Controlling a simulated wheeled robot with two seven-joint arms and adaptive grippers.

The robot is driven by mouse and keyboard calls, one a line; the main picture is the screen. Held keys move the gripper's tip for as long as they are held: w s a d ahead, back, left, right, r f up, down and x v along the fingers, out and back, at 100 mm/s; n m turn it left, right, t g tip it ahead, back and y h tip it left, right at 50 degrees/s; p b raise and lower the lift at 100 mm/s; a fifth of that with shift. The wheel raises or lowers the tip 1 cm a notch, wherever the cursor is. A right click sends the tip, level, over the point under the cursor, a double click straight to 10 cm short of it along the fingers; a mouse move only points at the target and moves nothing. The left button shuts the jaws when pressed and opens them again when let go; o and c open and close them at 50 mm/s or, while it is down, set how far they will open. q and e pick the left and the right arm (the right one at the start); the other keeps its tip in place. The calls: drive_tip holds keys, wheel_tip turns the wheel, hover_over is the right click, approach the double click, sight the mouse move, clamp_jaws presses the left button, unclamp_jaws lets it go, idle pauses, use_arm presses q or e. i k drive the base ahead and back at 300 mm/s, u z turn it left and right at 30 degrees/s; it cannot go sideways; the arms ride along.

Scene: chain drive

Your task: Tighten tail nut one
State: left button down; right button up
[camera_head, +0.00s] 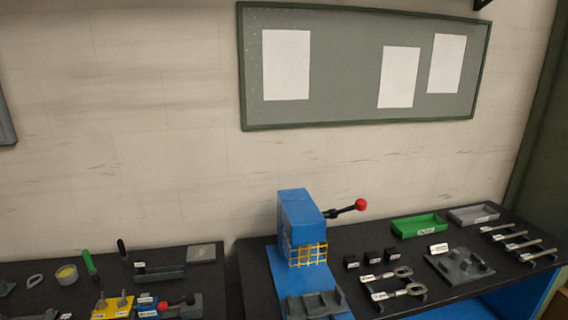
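No tail nut can be made out for certain at this size. Several wrench-like metal tools (516,243) lie in a row on holders at the right end of the bench. Two metal parts with ring ends (386,274) rest on dark supports in front of the small black blocks. A dark grey fixture (459,265) with raised posts lies between them. A yellow block (112,307) with two upright metal pieces stands at the lower left. Neither of my grippers is in view.
A blue press (299,221) with a yellow mesh guard and red-knobbed lever (360,205) stands mid-bench. A green tray (419,227) and grey tray (474,215) are at the back right. A green-handled tool (89,262) stands at the left. A board hangs on the wall.

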sight(102, 304)
drive_tip(key=u, duration=1.65)
drive_tip(key=i, duration=0.55)
drive_tip(key=u, duration=0.3)
